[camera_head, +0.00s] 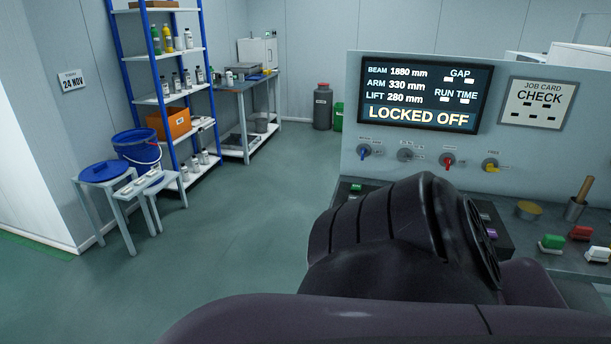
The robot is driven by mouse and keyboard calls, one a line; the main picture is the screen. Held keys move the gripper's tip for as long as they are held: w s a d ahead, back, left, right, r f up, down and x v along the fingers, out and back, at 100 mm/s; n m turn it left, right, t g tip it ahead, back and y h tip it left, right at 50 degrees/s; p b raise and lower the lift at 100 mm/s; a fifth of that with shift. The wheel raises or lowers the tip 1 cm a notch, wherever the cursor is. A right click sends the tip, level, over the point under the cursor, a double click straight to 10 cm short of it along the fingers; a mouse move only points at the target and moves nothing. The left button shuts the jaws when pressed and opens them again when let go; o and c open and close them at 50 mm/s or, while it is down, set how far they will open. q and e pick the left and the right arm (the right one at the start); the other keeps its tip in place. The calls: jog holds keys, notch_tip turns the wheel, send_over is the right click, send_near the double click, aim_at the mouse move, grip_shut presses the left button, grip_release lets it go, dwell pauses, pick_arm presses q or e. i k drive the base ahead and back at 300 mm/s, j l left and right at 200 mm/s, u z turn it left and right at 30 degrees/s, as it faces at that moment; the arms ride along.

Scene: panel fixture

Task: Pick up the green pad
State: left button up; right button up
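The green pad (551,243) sits on a pale base on the grey bench at the right. A red pad (581,233) lies just behind and to the right of it. A white pad (598,254) lies to its right, near the picture's edge. A large dark link of my own arm fills the lower middle and hides part of the bench left of the green pad. I see no fingertips of either gripper.
An upright panel with a screen (425,95) reading "LOCKED OFF" and several coloured knobs stands behind the bench. A cup (574,209) with a wooden handle and a yellowish round dish (528,210) stand behind the pads.

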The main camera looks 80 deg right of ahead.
aim_at(552, 243)
jog(key=z, duration=4.1)
jog(key=i+l+u, duration=0.25)
jog(key=i+l, duration=0.25)
jog(key=i+l+u, duration=0.15)
jog(key=l, duration=0.3)
jog(key=i+l+u, duration=0.15)
jog(key=i+l, duration=0.2)
jog(key=i+l+u, duration=0.15)
jog(key=l, duration=0.25)
